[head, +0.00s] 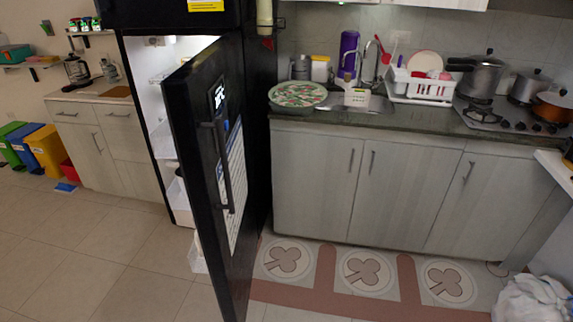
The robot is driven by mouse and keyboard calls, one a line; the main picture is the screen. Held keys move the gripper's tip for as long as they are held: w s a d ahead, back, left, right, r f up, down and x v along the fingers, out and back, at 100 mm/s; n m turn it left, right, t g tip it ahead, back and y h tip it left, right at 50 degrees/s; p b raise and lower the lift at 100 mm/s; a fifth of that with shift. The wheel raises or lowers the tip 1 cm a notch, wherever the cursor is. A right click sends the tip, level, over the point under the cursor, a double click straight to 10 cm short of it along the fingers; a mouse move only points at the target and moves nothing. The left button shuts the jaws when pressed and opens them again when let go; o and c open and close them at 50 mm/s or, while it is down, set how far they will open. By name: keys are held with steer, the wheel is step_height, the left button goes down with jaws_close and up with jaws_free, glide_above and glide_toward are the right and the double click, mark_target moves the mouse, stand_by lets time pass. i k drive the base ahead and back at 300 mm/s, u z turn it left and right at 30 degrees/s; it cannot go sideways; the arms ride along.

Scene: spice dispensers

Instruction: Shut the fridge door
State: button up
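The black fridge door (203,165) stands wide open in the head view, swung out toward me. Its outer face carries a long dark vertical handle (224,165) and papers stuck beside it. The lit white fridge interior (155,100) shows to the left of the door, with shelves and door bins partly hidden behind the door. The black upper part of the fridge (165,14) is above the opening. A white piece (197,258) shows low behind the door's left edge. My gripper is not in view.
Grey cabinets (350,190) under a dark counter stand close to the right of the door. Tiled floor (100,250) is clear at left. A patterned mat (360,268) lies before the cabinets. A white cloth or bag (532,300) is at lower right. Coloured bins (45,148) stand far left.

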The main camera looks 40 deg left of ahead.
mark_target(191, 142)
steer(key=u, duration=2)
steer(key=i, duration=1)
steer(key=z, duration=0.05)
